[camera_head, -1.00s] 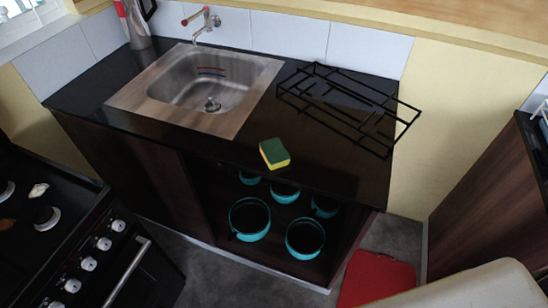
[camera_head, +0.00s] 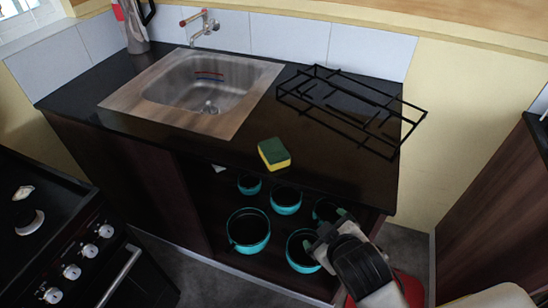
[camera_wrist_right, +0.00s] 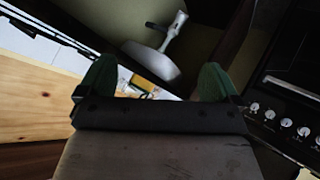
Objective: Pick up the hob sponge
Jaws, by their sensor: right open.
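The sponge (camera_head: 274,153), green on top with a yellow side, lies on the black counter (camera_head: 230,155) near its front edge, right of the sink. My right gripper (camera_head: 326,232) is in the lower right of the head view, in front of the counter and to the lower right of the sponge, apart from it. In the right wrist view its two green fingers (camera_wrist_right: 155,80) stand wide apart. A small yellow-orange patch shows between them; I cannot tell whether it is the sponge. My left gripper is out of view.
A black wire rack (camera_head: 350,108) stands on the counter right of the sponge. A steel sink (camera_head: 205,82) is at the left. Teal pots (camera_head: 248,230) sit on the shelf below. A stove (camera_head: 75,240) is at lower left. The counter around the sponge is clear.

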